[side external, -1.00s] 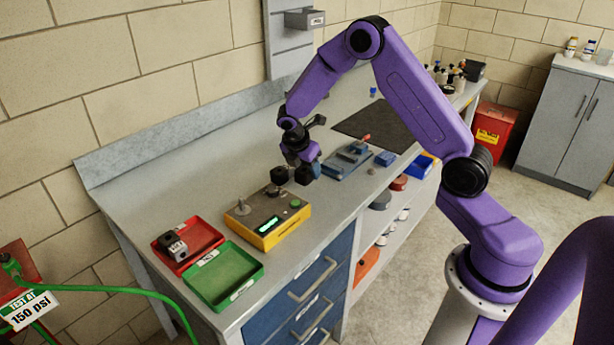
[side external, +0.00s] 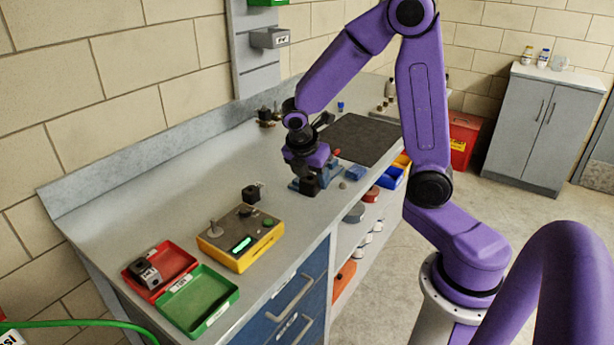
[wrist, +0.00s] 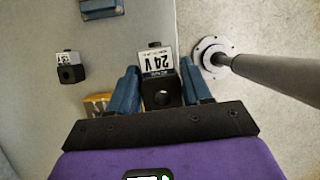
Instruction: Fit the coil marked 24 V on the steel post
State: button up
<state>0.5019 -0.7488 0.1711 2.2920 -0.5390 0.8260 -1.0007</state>
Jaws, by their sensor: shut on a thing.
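My gripper (wrist: 160,92) is shut on the dark coil marked 24 V (wrist: 160,70), its white label upside down in the wrist view. I cannot tell whether the coil touches the fixture. I cannot make out a steel post on the fixture. A second dark coil with a white label (side external: 251,194) stands alone on the bench; it shows at left in the wrist view (wrist: 70,73), its marking too small to read surely.
A yellow tester (side external: 240,240) with a lit green display stands nearer the camera. A blue block (side external: 355,174) and dark mat (side external: 365,138) lie past the gripper.

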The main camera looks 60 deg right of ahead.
jog(key=shift+w+a+f+n+t+y, duration=0.15)
jog(key=shift+w+a+f+n+t, duration=0.6)
jog(key=shift+w+a, duration=2.1)
jog(key=shift+w+a+f+n+g+y, duration=0.1)
jog(key=shift+w+a+f+n+y, duration=0.15)
jog(key=shift+w+a+n, duration=1.8)
jog(key=shift+w+a+f+n+t+y, duration=0.15)
jog(key=shift+w+a+f+t, duration=0.3)
jog(key=shift+w+a, duration=3.2)
jog(key=shift+s+a+f, duration=0.1)
jog(key=shift+s+f, duration=0.05)
jog(key=shift+f, duration=0.3)
jog(key=shift+s+a+f, duration=0.1)
jog(key=shift+f, duration=0.35)
jog(key=shift+f, duration=1.2)
jog(key=shift+f, duration=0.4)
jog(key=o, duration=1.7)
jog(key=shift+r, duration=0.1)
